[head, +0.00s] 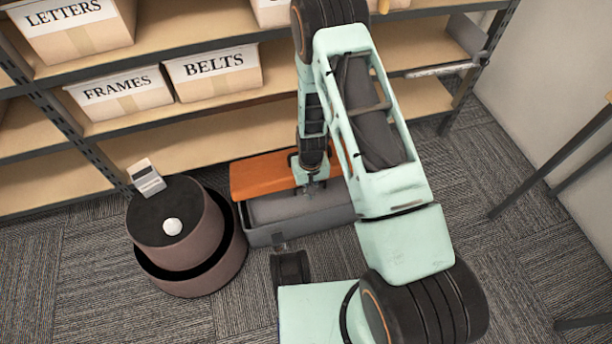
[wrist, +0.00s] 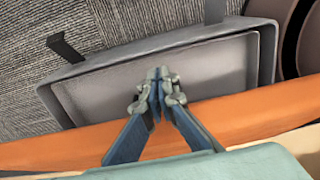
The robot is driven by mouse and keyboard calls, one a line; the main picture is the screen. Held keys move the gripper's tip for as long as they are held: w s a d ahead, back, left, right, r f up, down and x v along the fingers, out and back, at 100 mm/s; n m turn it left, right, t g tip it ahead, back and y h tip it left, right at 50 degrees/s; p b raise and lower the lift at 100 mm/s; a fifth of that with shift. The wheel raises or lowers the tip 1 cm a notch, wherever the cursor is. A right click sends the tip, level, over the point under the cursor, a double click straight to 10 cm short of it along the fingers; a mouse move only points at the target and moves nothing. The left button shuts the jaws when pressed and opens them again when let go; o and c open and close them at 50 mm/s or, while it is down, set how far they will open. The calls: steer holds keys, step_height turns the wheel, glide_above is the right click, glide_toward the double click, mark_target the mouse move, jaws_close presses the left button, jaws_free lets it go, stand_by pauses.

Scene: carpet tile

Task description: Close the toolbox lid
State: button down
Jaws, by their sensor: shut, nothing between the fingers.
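The toolbox has a grey body (head: 300,210) on the carpet in front of the shelf and an orange lid (head: 258,176) on its shelf side. The lid stands open, and the grey inside of the body shows. In the wrist view the open body (wrist: 205,62) lies beyond the fingertips, with the orange lid (wrist: 245,122) crossing below them. My gripper (head: 314,184) is over the toolbox near the lid's edge. In the wrist view my gripper (wrist: 157,88) is shut and empty. Whether it touches the lid is unclear. My arm hides part of the toolbox's right side.
A round brown two-tier stand (head: 180,240) with a white ball and a small grey device stands close to the toolbox's left. The shelf unit (head: 195,137) with labelled boxes is just behind. Dark metal legs (head: 560,165) stand at right. Carpet is clear at front left.

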steer(key=shift+s+d+f, duration=0.1)
steer(key=shift+s+f, duration=0.15)
steer(key=shift+f, duration=0.25)
steer(key=shift+s+f, duration=0.2)
steer(key=shift+f, duration=0.25)
steer(key=shift+r, duration=0.1)
stand_by(0.5)
